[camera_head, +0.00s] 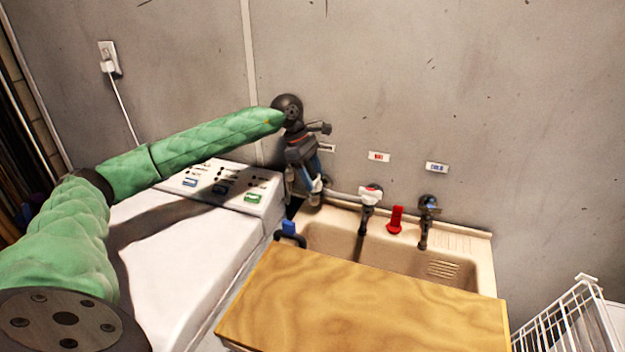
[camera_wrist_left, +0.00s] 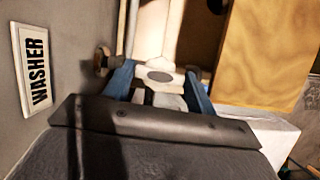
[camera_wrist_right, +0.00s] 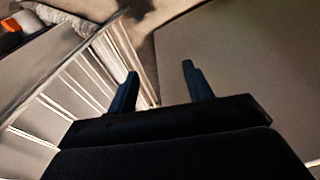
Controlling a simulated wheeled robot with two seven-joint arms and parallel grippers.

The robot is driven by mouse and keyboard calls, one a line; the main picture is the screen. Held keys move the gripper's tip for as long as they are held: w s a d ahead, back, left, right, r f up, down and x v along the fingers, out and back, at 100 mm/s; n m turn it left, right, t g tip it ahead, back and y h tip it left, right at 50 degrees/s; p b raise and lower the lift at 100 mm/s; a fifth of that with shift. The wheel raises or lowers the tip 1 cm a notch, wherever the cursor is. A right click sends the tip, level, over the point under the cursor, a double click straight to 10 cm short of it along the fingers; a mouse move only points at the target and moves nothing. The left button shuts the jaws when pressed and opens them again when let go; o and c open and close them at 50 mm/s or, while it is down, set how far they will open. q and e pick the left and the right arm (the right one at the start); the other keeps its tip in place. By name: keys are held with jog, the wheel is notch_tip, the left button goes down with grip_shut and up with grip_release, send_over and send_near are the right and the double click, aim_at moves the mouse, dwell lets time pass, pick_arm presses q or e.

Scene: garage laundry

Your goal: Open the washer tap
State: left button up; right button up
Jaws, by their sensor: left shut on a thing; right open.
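The washer tap (camera_head: 314,199) is on the grey wall behind the left end of the sink, mostly hidden by my left gripper (camera_head: 319,178) in the head view. In the left wrist view its pale handle with a grey oval on top (camera_wrist_left: 160,77) sits between the two blue fingers of my left gripper (camera_wrist_left: 160,84), which is shut on it. The WASHER label (camera_wrist_left: 35,70) is on the wall beside it. How far the handle is turned I cannot tell. My right gripper (camera_wrist_right: 160,75) is open and empty in the right wrist view.
The sink (camera_head: 475,245) has a hot-side tap (camera_head: 370,196), a cold-side tap (camera_head: 427,207) and a red object (camera_head: 396,219) at its back. A wooden board (camera_head: 360,305) covers its front. A white washing machine (camera_head: 180,255) stands left; a white wire rack (camera_head: 570,325) stands right.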

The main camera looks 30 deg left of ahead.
pick_arm(q)
jog(key=shift+n+b, duration=0.3)
jog(key=shift+n, duration=0.1)
pick_arm(e)
jog(key=r, duration=0.4)
jog(key=shift+w+a+r, duration=0.2)
jog(key=shift+w, duration=0.1)
pick_arm(q)
jog(key=o, duration=1)
jog(key=shift+a+r, duration=0.1)
pick_arm(e)
jog(key=shift+f, duration=0.1)
pick_arm(q)
jog(key=shift+a+r, duration=0.1)
jog(key=shift+r, duration=0.15)
jog(key=b+v, duration=0.2)
jog(key=v, duration=0.5)
jog(key=shift+s+r, duration=0.1)
pick_arm(e)
notch_tip(320, 180, up, 10)
jog(key=shift+s+r, duration=0.25)
jog(key=shift+s, duration=0.1)
